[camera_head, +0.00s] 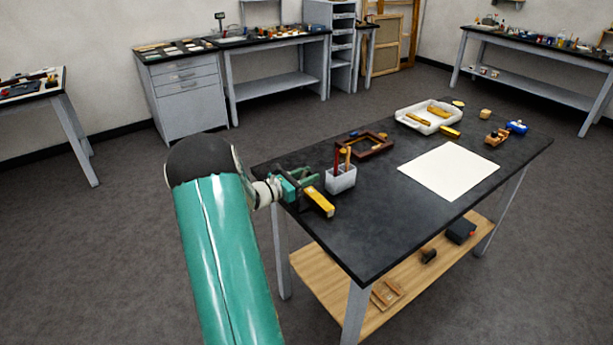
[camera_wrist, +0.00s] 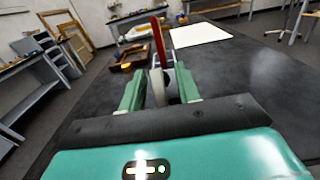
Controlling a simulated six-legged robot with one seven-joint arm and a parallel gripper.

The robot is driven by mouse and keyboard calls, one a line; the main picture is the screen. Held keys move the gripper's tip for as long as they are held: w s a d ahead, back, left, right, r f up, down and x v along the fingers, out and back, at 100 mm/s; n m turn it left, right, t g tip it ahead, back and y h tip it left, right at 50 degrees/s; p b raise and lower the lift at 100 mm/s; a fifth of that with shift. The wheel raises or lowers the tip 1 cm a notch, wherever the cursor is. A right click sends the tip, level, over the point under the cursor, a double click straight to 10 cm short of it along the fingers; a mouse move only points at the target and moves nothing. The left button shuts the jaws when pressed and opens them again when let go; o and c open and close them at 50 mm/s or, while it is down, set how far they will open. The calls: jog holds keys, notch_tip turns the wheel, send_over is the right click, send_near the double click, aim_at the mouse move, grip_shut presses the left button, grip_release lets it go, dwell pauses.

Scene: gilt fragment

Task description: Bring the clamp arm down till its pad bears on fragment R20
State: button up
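My gripper (camera_head: 303,177) is over the near left end of the dark table. In the wrist view its two green fingers (camera_wrist: 160,92) stand apart, with a pale grey upright piece showing between or beyond them; I see no contact. That piece may belong to the clamp, but I cannot make out a clamp arm or pad. A gold block (camera_head: 320,202) with a dark side shows just right of my gripper in the head view. It may be fragment R20, but no label is readable. My gripper hides part of that area.
A white cup (camera_head: 341,181) with red and brown tools stands just beyond my gripper; a red shaft (camera_wrist: 158,42) rises ahead in the wrist view. A brown frame (camera_head: 366,152), white tray (camera_head: 402,121) and white sheet (camera_head: 432,178) lie farther along. The near right tabletop is clear.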

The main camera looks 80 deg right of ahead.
grip_shut()
jog(key=shift+s+d+f+t+y, duration=0.3)
jog(key=shift+d+f+t+y, duration=0.05)
jog(key=shift+t+y, duration=0.4)
jog(key=shift+s+d+f+t+y, duration=0.25)
jog(key=shift+f+t+y, duration=0.25)
jog(key=shift+t+y, duration=0.35)
jog(key=shift+s+d+f+t+y, duration=0.15)
jog(key=shift+f+t+y, duration=0.45)
jog(key=shift+y, duration=0.4)
jog(key=shift+f+t+y, duration=0.5)
jog(key=shift+t+y, duration=0.2)
